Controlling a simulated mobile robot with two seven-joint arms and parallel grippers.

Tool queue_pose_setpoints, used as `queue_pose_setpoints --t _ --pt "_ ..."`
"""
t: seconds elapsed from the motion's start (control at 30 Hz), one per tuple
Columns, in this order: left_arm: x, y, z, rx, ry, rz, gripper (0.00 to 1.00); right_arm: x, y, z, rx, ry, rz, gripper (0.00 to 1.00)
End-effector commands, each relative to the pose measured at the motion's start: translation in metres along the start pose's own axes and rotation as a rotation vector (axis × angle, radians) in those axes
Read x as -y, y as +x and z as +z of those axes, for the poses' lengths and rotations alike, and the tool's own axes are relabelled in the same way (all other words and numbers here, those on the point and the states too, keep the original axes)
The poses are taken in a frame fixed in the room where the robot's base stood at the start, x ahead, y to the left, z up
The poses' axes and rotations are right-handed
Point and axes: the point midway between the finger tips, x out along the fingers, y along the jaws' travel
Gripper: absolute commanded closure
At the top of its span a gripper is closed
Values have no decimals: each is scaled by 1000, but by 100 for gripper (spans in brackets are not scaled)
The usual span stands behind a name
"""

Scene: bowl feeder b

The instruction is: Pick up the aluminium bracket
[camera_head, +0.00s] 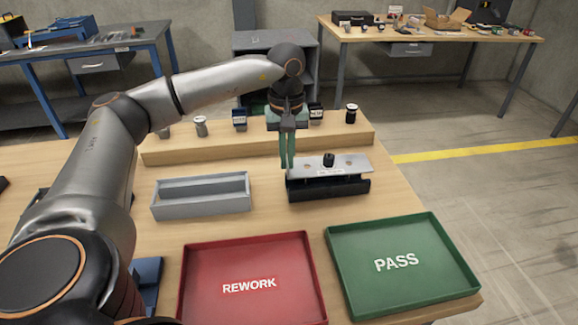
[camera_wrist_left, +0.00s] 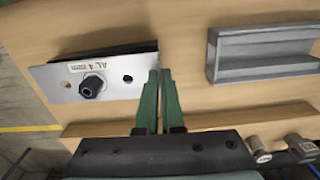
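The aluminium bracket (camera_head: 325,167) is a flat light-grey plate with holes and a small black knob on top. It lies on a black block (camera_head: 330,189) on the wooden table. The wrist view shows its plate (camera_wrist_left: 115,73) with an "AL 4 mm" label. My left gripper (camera_head: 287,167) points down at the plate's left end in the head view. Its green fingers (camera_wrist_left: 160,72) are close together, with a thin gap between them. They stand beside or over the plate's end, and any contact is unclear. My right gripper is not in view.
A grey open tray (camera_head: 201,206) stands left of the bracket. A red REWORK tray (camera_head: 249,308) and a green PASS tray (camera_head: 398,285) lie nearer. A wooden ledge (camera_head: 215,151) with several small parts runs behind the gripper.

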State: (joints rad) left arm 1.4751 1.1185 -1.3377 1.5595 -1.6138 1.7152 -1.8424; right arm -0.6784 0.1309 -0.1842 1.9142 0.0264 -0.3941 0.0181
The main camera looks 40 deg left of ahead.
Motion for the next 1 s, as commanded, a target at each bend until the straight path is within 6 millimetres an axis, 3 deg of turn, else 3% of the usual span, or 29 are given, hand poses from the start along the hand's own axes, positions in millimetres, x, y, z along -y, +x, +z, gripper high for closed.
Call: queue_pose_setpoints --t 0.33,0.7,1.0 --pt "42 -58 30 -5 -1 3 100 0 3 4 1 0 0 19" --pt "95 -87 71 -3 -1 -1 100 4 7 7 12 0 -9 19" --pt "108 -94 82 -1 -1 -1 100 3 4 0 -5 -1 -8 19"
